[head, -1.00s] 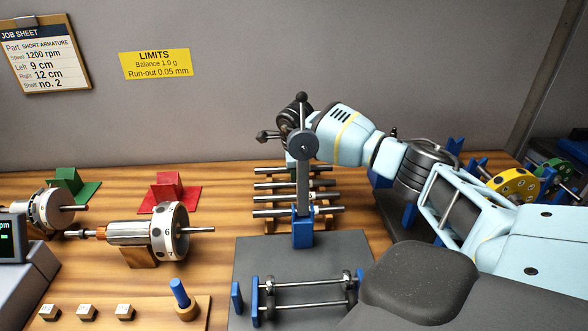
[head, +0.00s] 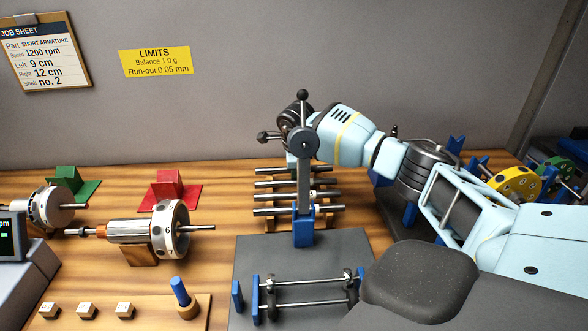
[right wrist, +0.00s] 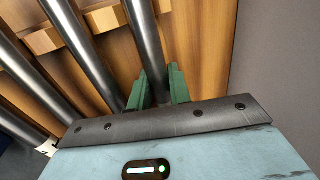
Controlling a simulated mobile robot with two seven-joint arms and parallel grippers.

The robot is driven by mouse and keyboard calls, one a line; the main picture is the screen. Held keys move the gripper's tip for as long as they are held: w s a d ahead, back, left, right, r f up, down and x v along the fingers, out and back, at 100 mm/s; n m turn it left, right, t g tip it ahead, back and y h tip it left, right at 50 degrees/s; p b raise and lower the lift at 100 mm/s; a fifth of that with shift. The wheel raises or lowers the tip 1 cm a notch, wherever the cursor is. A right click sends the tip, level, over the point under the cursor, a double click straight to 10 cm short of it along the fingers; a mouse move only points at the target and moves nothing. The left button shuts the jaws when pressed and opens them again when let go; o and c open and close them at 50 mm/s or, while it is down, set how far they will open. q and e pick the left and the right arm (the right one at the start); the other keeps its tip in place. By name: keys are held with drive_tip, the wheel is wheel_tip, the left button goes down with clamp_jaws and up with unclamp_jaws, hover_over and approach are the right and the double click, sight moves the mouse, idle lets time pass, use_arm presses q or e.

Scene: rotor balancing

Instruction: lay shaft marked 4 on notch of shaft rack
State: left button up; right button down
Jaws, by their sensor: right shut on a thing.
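The wooden shaft rack (head: 270,228) stands at the back of the bench with several steel shafts lying across it in parallel. My right gripper (head: 291,164) is at the rack's far end, partly hidden behind a grey press-like post. In the right wrist view its green fingers (right wrist: 156,88) are shut on the rearmost shaft (right wrist: 145,40), which lies in line with the other shafts at the rack. I cannot tell whether this shaft rests in its notch, and I cannot read its mark. My left gripper is out of view.
A grey post on a blue foot (head: 303,230) with black-knobbed levers stands in front of the rack. A blue stand with rods (head: 255,300) is nearer. A rotor on a wooden block (head: 143,254) and a red block (head: 170,190) are left. Bare bench lies between.

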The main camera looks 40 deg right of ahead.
drive_tip(key=shift+f, duration=0.2)
drive_tip(key=shift+f, duration=0.15)
idle(0.4)
drive_tip(key=c, duration=1.2)
unclamp_jaws()
drive_tip(key=shift+f, duration=0.15)
drive_tip(key=shift+c, duration=0.5)
